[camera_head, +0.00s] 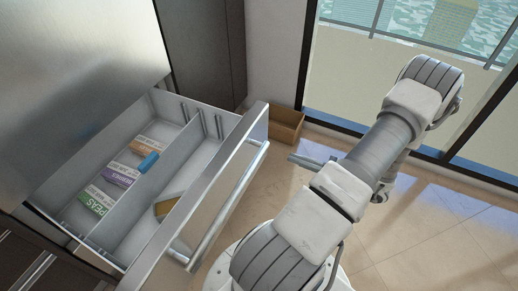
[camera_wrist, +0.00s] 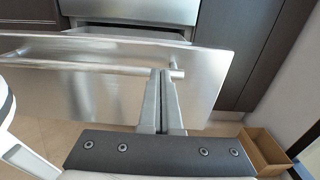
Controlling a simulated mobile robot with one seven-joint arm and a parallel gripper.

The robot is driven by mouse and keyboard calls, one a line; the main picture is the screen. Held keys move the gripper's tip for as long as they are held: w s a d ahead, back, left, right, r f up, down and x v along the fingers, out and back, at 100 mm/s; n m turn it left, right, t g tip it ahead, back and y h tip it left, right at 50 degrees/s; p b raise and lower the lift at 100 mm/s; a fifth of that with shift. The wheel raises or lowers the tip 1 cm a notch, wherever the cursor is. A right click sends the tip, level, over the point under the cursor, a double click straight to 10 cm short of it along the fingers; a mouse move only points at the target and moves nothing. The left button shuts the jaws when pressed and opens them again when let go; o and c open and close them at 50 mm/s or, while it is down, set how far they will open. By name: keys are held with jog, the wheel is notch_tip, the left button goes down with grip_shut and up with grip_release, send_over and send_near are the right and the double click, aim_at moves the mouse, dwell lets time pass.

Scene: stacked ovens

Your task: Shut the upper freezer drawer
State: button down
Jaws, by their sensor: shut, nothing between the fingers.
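The upper freezer drawer (camera_head: 240,143) stands pulled well out, its steel front and long bar handle (camera_head: 228,205) facing my arm. In the wrist view the drawer front (camera_wrist: 110,97) fills much of the picture, with the handle (camera_wrist: 60,64) running across it. My gripper (camera_head: 292,157) is shut and empty, on the outer side of the drawer front, with a small gap beside the handle in the head view. In the wrist view my fingertips (camera_wrist: 160,74) overlap the handle near its right end; contact cannot be told there.
Inside the drawer lie boxes marked peas (camera_head: 97,200) and berries (camera_head: 119,175), a blue item (camera_head: 149,162) and a yellowish item (camera_head: 166,207). A cardboard box (camera_head: 286,125) stands on the floor beyond the drawer, near the glass door. Tiled floor (camera_head: 420,215) is clear at the right.

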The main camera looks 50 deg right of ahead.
aim_at(245, 140)
jog(key=b+x, duration=0.3)
jog(key=x, duration=1.1)
